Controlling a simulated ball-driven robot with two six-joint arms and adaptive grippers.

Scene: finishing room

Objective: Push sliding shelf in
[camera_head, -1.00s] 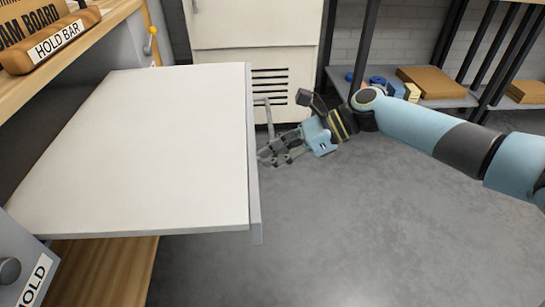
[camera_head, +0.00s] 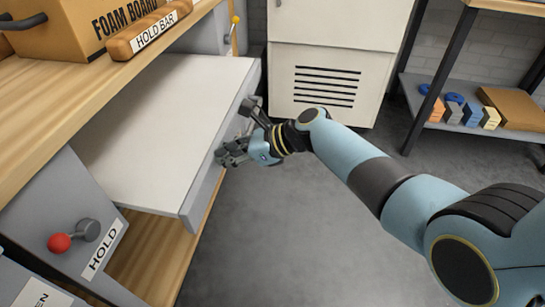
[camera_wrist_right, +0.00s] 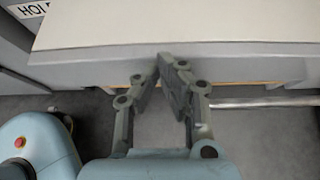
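The sliding shelf (camera_head: 160,125) is a white board with a grey front edge. It sticks part of the way out of the wooden rack on the left of the head view. My right gripper (camera_head: 229,152) is at the middle of its front face. In the right wrist view the fingers (camera_wrist_right: 167,62) meet at the tips, with nothing seen between them. The tips are at the grey front face (camera_wrist_right: 90,72) and look to touch it. My left gripper is not in view.
A red-knobbed lever (camera_head: 60,243) sits beside a HOLD label at lower left. The HOLD BAR (camera_head: 148,30) and a foam board box lie on the rack top. A white cabinet (camera_head: 335,60) stands behind; grey floor is open at centre right.

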